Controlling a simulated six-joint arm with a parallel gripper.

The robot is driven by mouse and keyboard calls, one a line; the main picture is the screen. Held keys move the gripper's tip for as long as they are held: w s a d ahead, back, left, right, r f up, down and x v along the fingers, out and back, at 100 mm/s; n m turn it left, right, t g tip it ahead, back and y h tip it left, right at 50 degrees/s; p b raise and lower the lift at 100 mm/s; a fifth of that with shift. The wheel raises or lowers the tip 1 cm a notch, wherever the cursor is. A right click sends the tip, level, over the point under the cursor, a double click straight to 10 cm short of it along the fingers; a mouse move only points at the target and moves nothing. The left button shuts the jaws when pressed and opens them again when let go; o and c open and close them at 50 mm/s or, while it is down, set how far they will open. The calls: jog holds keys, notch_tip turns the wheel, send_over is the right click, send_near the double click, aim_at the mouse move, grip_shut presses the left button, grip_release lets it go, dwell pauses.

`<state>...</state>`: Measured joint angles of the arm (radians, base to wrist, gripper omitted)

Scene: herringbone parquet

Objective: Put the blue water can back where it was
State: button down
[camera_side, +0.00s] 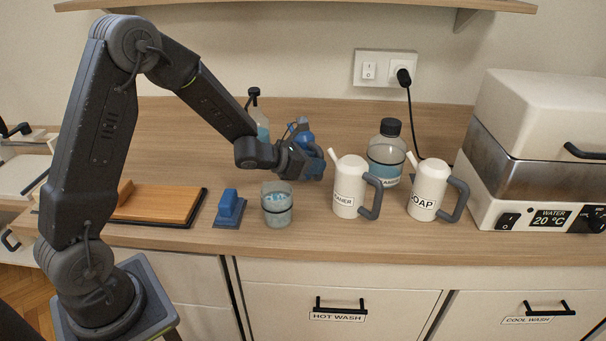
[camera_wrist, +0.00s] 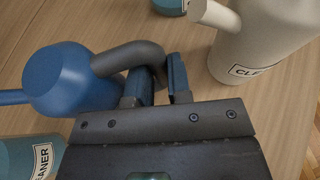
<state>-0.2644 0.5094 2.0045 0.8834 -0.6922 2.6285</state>
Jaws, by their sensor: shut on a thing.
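The blue water can (camera_wrist: 62,78) has a dark grey curved handle (camera_wrist: 125,55) and a spout pointing left in the wrist view. In the side view the blue can (camera_side: 303,133) is partly hidden behind my gripper. My gripper (camera_wrist: 162,82) is shut on the can's handle, one finger on each side of it. In the side view my gripper (camera_side: 314,165) is above the back part of the counter, left of the white cleaner can. I cannot tell whether the can's base touches the counter.
A white cleaner can (camera_side: 349,185) stands close on the right, with a soap can (camera_side: 428,190) beyond it. A cleaner bottle (camera_side: 386,150) stands behind. A cup (camera_side: 277,207), a blue block-like tool (camera_side: 229,207) and a wooden board (camera_side: 160,204) are left. Another bottle (camera_side: 262,128) is behind my arm.

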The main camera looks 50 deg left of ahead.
jog(key=shift+f, duration=0.15)
jog(key=c, duration=1)
grip_release()
jog(key=shift+f, duration=0.1)
jog(key=v, duration=1.3)
jog(key=shift+s, duration=0.4)
jog(key=shift+a+r, duration=0.1)
jog(key=shift+r, duration=0.1)
